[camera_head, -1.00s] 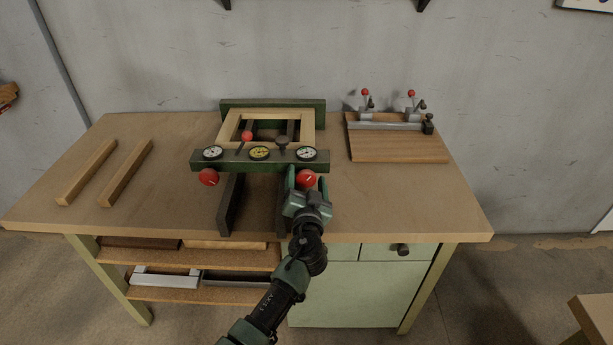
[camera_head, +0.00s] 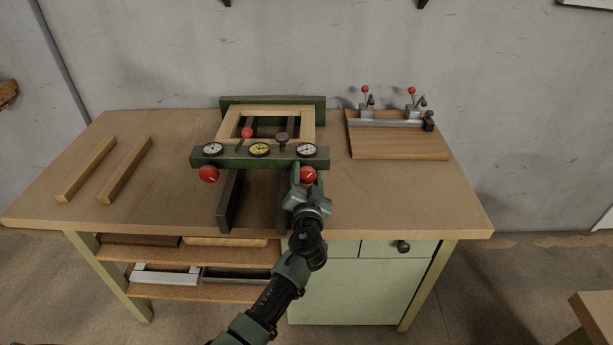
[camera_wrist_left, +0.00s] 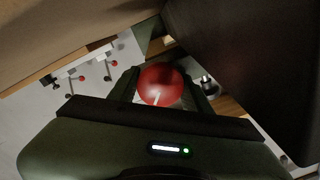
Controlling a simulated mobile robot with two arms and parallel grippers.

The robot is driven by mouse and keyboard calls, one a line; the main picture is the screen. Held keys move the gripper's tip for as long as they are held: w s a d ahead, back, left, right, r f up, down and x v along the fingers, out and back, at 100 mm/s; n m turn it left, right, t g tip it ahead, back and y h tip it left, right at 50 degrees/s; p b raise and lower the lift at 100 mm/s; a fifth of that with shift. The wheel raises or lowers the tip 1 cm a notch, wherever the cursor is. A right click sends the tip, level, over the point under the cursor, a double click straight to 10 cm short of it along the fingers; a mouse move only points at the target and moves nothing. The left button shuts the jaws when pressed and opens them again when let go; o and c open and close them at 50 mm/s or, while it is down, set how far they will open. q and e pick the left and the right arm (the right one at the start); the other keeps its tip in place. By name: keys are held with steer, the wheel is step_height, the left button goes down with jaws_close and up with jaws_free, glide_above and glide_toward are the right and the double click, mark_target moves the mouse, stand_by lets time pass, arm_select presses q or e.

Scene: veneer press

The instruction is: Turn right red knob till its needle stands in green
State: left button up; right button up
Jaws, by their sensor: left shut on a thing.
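The right red knob (camera_head: 308,174) is on the front of the green press beam (camera_head: 235,160), below the right dial (camera_head: 307,150). My left gripper (camera_wrist_left: 160,86) is shut on this knob, with one finger on each side; a white mark shows on the knob's face. In the head view the left gripper (camera_head: 306,180) partly covers the knob. The right dial has a white face; its needle and any green band are too small to read. My right gripper is in neither view.
A left red knob (camera_head: 208,174), a left white dial (camera_head: 212,149) and a yellow middle dial (camera_head: 260,150) share the beam. A wooden frame (camera_head: 228,124) lies behind it. Two wood strips (camera_head: 125,170) lie at left, a clamp board (camera_head: 400,147) at right.

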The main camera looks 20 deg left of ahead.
arm_select(q)
steer(key=m+b, duration=0.1)
steer(key=m, duration=0.2)
steer(key=shift+f, duration=0.1)
steer(key=m, duration=0.8)
steer(key=shift+m, duration=0.4)
steer(key=shift+m+h+p, duration=0.3)
steer(key=shift+m+p, duration=0.3)
steer(key=shift+m, duration=1.7)
steer(key=o, duration=1.4)
steer(key=shift+c, duration=0.2)
steer(key=shift+b+v, duration=0.45)
steer(key=shift+v, duration=3.45)
